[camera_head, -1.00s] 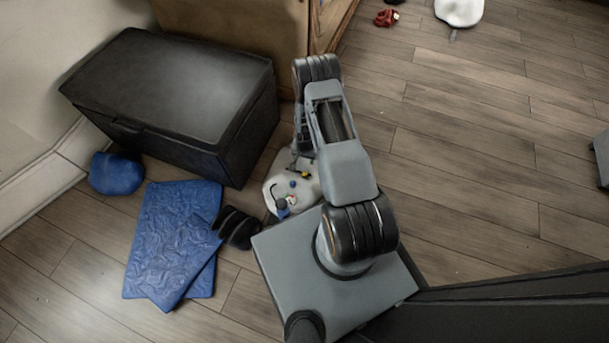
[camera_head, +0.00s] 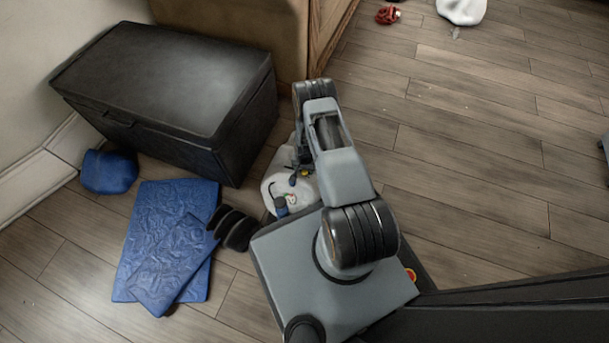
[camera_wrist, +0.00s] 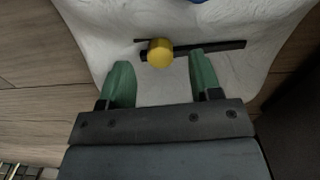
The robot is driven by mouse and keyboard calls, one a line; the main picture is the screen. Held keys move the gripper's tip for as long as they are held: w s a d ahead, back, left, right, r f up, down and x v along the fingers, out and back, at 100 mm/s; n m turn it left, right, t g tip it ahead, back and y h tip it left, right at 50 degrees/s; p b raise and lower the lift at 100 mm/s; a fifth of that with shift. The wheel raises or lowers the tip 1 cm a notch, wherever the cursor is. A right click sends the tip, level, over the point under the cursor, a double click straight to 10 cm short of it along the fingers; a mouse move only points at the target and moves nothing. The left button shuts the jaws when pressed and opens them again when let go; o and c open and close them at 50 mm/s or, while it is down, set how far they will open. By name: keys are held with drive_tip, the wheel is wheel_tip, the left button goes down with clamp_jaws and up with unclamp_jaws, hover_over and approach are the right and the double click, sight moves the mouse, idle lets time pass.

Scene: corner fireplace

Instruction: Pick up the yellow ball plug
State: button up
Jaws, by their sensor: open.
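The yellow ball plug (camera_wrist: 160,53) lies on a white, cloth-like surface (camera_wrist: 82,24) in the wrist view, over a dark flat strip (camera_wrist: 225,46). My gripper (camera_wrist: 160,75) is open, with its two green fingers apart and nothing between them. The ball is just beyond the fingertips, roughly midway between them. In the head view the yellow ball (camera_head: 306,174) shows small beside my arm, on the white surface (camera_head: 272,187). My arm hides part of that surface and my gripper there.
A black chest (camera_head: 165,85) stands at the left. Blue mats (camera_head: 165,240), a blue bundle (camera_head: 109,172) and dark rolls (camera_head: 233,228) lie on the floor. Several small items, one a blue cup (camera_head: 281,206), rest on the white surface. The wooden floor at right is largely clear.

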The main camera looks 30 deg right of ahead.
wheel_tip(320, 180, down, 2)
drive_tip(key=shift+f+b, duration=0.25)
drive_tip(key=shift+b, duration=0.15)
drive_tip(key=shift+c, duration=0.2)
drive_tip(key=c, duration=0.9)
